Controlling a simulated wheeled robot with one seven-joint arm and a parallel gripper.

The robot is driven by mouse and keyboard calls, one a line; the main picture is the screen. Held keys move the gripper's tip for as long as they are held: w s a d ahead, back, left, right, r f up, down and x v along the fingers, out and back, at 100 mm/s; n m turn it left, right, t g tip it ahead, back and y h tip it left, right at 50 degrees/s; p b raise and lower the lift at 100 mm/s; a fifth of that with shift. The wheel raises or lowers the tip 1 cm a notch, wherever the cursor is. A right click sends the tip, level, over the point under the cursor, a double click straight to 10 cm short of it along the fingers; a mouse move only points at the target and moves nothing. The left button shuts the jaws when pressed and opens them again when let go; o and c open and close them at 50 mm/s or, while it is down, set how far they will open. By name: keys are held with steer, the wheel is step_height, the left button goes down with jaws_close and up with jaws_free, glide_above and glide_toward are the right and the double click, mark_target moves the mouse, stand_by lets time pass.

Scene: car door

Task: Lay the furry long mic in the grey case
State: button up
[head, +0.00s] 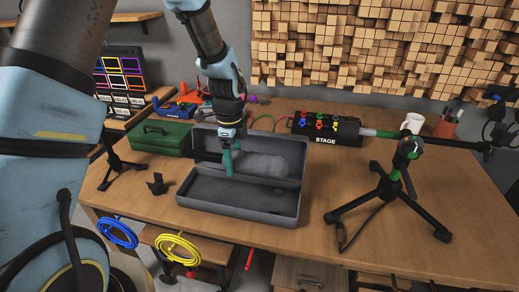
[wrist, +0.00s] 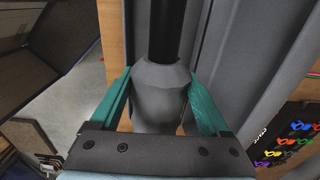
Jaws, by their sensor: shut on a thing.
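The grey case (head: 240,212) stands open on the workbench, its lid raised at the back. My gripper (head: 229,168) is over the case, pointing down in front of the lid. It is shut on the furry long mic (head: 262,164), a grey fuzzy body lying roughly level and reaching to the right. In the wrist view the mic (wrist: 158,100) sits between the two teal fingers, with a black shaft (wrist: 166,30) beyond them. Part of the mic is hidden by the gripper in the head view. The case's front compartment looks empty.
A tripod stand (head: 395,185) with a boom is at the right of the workbench (head: 330,176). A black STAGE box (head: 325,132) is behind. A green case (head: 165,136), a small tripod (head: 118,165) and a black clip (head: 157,184) are at the left.

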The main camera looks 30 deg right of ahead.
mark_target(238, 196)
steer(key=shift+d, duration=0.25)
steer(key=shift+r, duration=0.1)
steer(key=shift+w+f+b, duration=0.1)
steer(key=shift+f+b, duration=3.45)
steer(key=shift+f, duration=2.3)
steer(key=o, duration=1.4)
steer(key=shift+a, duration=0.1)
step_height(238, 196, up, 11)
steer(key=shift+f+b, duration=0.1)
steer(key=shift+b, duration=0.75)
